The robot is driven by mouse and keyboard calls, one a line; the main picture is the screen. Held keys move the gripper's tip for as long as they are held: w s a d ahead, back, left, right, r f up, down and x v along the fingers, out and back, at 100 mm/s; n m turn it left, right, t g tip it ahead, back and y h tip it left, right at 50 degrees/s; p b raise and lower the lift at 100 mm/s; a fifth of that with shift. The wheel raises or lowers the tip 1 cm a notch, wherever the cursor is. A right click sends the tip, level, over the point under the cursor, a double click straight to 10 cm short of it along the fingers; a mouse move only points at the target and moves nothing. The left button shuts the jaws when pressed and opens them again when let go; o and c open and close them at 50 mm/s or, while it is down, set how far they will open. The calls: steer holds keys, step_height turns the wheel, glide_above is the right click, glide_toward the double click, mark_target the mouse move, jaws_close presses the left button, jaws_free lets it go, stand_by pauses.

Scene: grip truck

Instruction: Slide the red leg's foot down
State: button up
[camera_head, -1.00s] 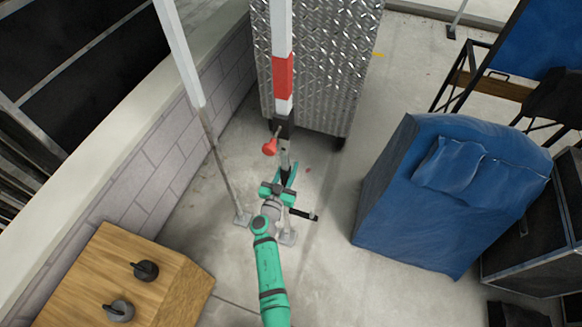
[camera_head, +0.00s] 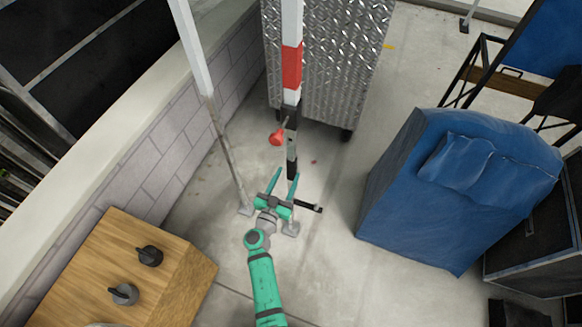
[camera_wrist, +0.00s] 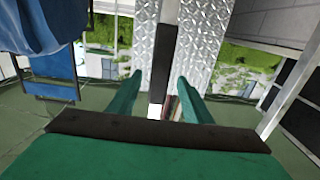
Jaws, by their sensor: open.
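The red leg (camera_head: 292,66) is a white upright post with a red band. A red knob (camera_head: 278,137) sits on its side, lower down. Below the knob is a grey stretch and then a dark lower section (camera_head: 291,169). My gripper (camera_head: 287,176) is open at this lower section, its two green fingers pointing up the picture. In the wrist view the dark post (camera_wrist: 163,62) stands between the spread fingers (camera_wrist: 160,84), with a gap on both sides. A foot plate (camera_head: 290,229) shows on the floor beside my gripper; its link to the post is hidden.
Another white leg (camera_head: 190,45) with a thin lower rod stands to the left on its foot plate (camera_head: 246,209). A diamond-plate metal panel (camera_head: 340,60) is behind. A wooden box (camera_head: 150,225) with knobs is at lower left. A blue covered block (camera_head: 410,195) stands right; the floor between is clear.

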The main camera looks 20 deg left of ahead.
steer(key=shift+s, duration=1.05)
steer(key=s+d+f+g+y, duration=0.1)
steer(key=s+d+f+g, duration=0.1)
steer(key=s+d, duration=0.35)
steer(key=s+d+f+n+g, duration=0.1)
steer(key=s+d+f, duration=0.1)
steer(key=s, duration=0.7)
steer(key=s+d+f+g+y, duration=0.1)
steer(key=s+d+f+g, duration=0.15)
steer(key=s, duration=0.55)
steer(key=s+d+r+t, duration=0.1)
steer(key=s+d+r, duration=0.1)
steer(key=s+r, duration=0.2)
steer(key=s+d+r+t, duration=0.1)
steer(key=s+d+r, duration=0.2)
steer(key=r, duration=0.8)
steer(key=s+d+r+t, duration=0.1)
steer(key=s+d+r, duration=0.1)
steer(key=s+r, duration=0.5)
steer(key=shift+d+r+h, duration=0.2)
steer(key=shift+r+h, duration=0.2)
steer(key=shift+r, duration=0.15)
